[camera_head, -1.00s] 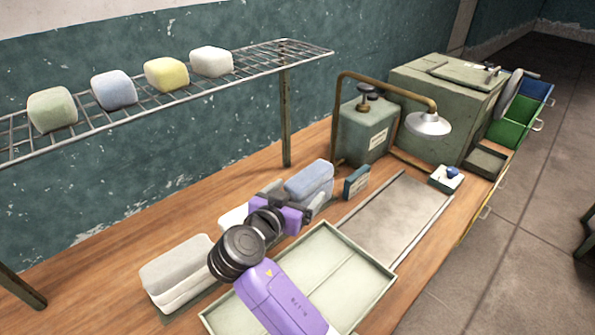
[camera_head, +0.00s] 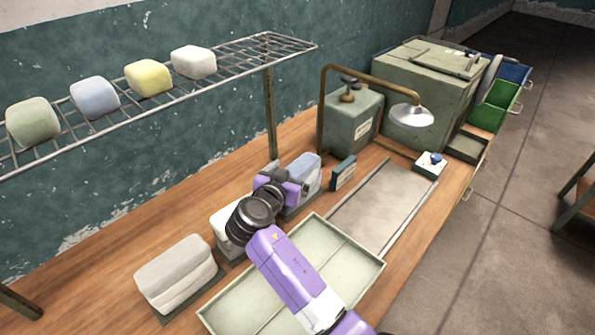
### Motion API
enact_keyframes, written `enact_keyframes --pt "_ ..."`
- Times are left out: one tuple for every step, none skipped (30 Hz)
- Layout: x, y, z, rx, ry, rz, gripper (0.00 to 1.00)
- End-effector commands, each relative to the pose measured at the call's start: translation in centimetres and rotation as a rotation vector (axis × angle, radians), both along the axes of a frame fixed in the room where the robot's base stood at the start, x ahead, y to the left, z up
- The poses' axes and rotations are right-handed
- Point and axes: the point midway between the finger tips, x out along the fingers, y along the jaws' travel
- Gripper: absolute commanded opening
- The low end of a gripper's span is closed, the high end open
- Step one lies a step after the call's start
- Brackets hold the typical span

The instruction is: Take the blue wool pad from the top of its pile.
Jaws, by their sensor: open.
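The blue wool pad (camera_head: 306,167) lies on top of its pile, right of my wrist. The pile's lower part is partly hidden by my gripper. My gripper (camera_head: 290,177) is open, at the left side of the blue pile, with one dark finger in front of it and the other toward the wall side. I cannot tell whether the fingers touch the pad. Nothing is seen held.
A white pile (camera_head: 176,272) stands front left; another (camera_head: 228,222) is partly behind my arm. A divided tray (camera_head: 350,272) lies in front. A wire shelf (camera_head: 225,72) carries several soft blocks.

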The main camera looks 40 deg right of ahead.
Motion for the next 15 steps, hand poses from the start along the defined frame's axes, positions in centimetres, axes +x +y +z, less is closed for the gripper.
enact_keyframes --pt "0.01 0.0 -0.02 0.0 0.0 0.0 0.9" --pt "0.01 0.01 -0.03 0.0 0.0 0.0 0.9" --pt "0.01 0.03 -0.03 0.0 0.0 0.0 0.9" --pt "0.01 0.03 -0.01 0.0 0.0 0.0 0.9" --pt "0.01 0.03 -0.01 0.0 0.0 0.0 0.86" --pt "0.0 0.04 -0.01 0.0 0.0 0.0 0.78" --pt "0.0 0.04 -0.01 0.0 0.0 0.0 0.72" --pt "0.0 0.05 -0.01 0.0 0.0 0.0 0.66" --pt "0.0 0.05 -0.01 0.0 0.0 0.0 0.58" --pt "0.0 0.05 -0.02 0.0 0.0 0.0 0.53" --pt "0.0 0.05 -0.02 0.0 0.0 0.0 0.47" --pt "-0.01 0.06 -0.01 0.0 0.0 0.0 0.39" --pt "-0.01 0.06 -0.01 0.0 0.0 0.0 0.33" --pt "-0.01 0.05 -0.03 0.0 0.0 0.0 0.27" --pt "-0.01 0.05 -0.03 0.0 0.0 0.0 0.19"
